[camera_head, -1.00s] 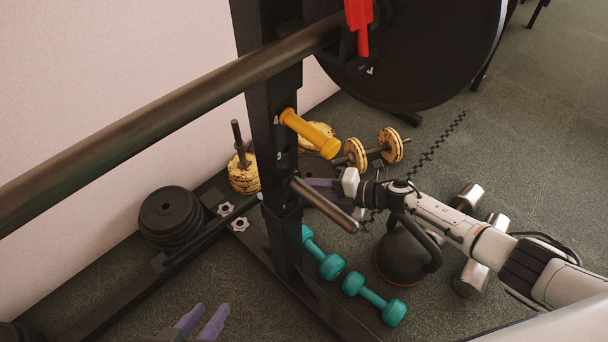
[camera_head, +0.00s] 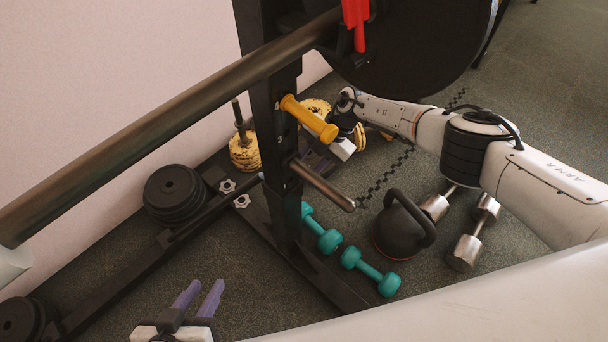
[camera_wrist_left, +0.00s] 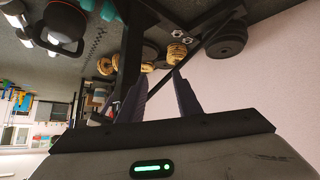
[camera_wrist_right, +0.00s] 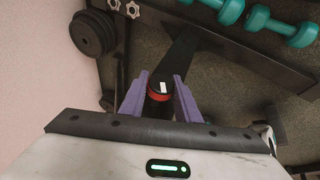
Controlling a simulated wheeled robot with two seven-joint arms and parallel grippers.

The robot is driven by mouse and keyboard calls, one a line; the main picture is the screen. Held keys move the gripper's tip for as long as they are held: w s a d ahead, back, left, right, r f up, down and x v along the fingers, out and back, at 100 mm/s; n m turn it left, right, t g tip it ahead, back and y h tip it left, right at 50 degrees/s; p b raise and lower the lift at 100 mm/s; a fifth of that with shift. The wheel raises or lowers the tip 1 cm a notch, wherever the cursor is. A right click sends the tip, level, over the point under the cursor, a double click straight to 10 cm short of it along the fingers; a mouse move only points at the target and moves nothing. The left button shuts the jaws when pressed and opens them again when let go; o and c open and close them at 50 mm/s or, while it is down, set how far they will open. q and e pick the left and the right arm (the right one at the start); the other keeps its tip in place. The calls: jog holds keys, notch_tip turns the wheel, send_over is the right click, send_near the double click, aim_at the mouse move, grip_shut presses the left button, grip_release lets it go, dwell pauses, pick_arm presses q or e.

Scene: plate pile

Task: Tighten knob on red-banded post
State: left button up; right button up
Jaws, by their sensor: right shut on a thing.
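In the right wrist view a black knob (camera_wrist_right: 163,84) with a white mark sits on a post with a red band (camera_wrist_right: 159,95). My right gripper (camera_wrist_right: 161,92) has its purple fingers on both sides of it and is shut on the knob.
The rack upright (camera_head: 281,165), a metal peg (camera_head: 322,186) and a yellow handle (camera_head: 309,118) stand close to my right gripper. A long bar (camera_head: 170,120) crosses above. Teal dumbbells (camera_head: 370,272), a kettlebell (camera_head: 400,230) and black plates (camera_head: 173,194) lie on the floor.

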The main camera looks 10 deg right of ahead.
jog(key=shift+d+f+g+b, duration=0.1)
jog(key=shift+f+g+b, duration=0.2)
jog(key=shift+f+b, duration=0.35)
jog(key=b, duration=0.2)
jog(key=g+h+b, duration=0.1)
jog(key=b, duration=0.2)
jog(key=shift+r+m, duration=0.25)
jog(key=shift+m, duration=0.05)
jog(key=shift+g+h+b, duration=0.3)
jog(key=shift+b, duration=0.4)
pick_arm(q)
jog(key=w+d+f+m+g+h+b, duration=0.1)
jog(key=w+d+f+h, duration=0.1)
jog(key=d, duration=0.3)
jog(key=shift+d+f+m+g+b, duration=0.3)
jog(key=shift+d+f+b, duration=0.05)
pick_arm(e)
jog(key=shift+s+r+g, duration=0.15)
jog(key=shift+r+g, duration=0.15)
jog(key=o, duration=1)
pick_arm(q)
jog(key=shift+r, duration=0.15)
pick_arm(e)
jog(key=shift+r, duration=0.15)
